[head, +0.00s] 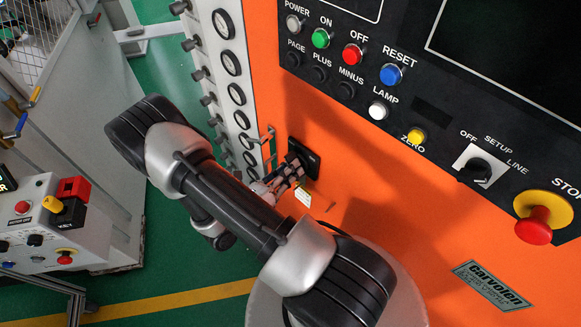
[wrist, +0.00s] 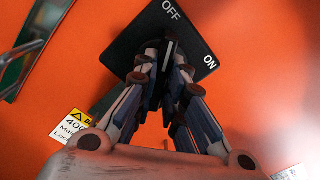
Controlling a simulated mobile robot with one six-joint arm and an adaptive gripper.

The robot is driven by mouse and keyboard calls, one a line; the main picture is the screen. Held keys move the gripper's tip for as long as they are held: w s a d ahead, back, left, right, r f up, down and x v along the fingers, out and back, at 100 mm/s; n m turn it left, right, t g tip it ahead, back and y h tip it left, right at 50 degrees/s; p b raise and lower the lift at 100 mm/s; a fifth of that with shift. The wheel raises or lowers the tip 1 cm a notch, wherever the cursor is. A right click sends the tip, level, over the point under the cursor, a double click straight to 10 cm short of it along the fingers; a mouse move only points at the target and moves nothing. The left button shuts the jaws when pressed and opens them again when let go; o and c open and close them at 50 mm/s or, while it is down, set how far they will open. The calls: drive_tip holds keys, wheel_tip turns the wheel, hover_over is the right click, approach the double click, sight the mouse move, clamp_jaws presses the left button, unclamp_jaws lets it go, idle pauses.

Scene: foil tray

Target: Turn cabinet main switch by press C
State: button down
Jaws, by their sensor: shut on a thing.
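The main switch has a black square plate on the orange cabinet front, marked OFF and ON in the wrist view (wrist: 122,52). In the head view the plate (head: 310,158) shows left of the control panel, partly behind my gripper (head: 292,168). In the wrist view my gripper (wrist: 168,72) is shut on the dark switch handle (wrist: 169,52) at the plate's middle. Only the handle's thin edge shows between the fingertips. The plate looks tilted in the wrist view, with OFF at the top and ON at the right. The exact handle angle is hard to tell.
A yellow and white warning tag (wrist: 78,123) hangs by the switch. The black control panel (head: 440,135) with coloured buttons and a red stop button (head: 538,227) is above right. A gauge column (head: 228,62) and a metal handle (head: 268,140) stand close on the left.

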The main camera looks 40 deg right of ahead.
drive_tip(key=shift+n, duration=0.9)
drive_tip(key=shift+p, duration=0.3)
drive_tip(key=c, duration=1.7)
unclamp_jaws()
drive_tip(key=shift+o, duration=0.2)
drive_tip(key=shift+a, duration=0.15)
drive_tip(key=a, duration=1.1)
drive_tip(key=shift+s+a, duration=0.2)
drive_tip(key=shift+a, duration=0.2)
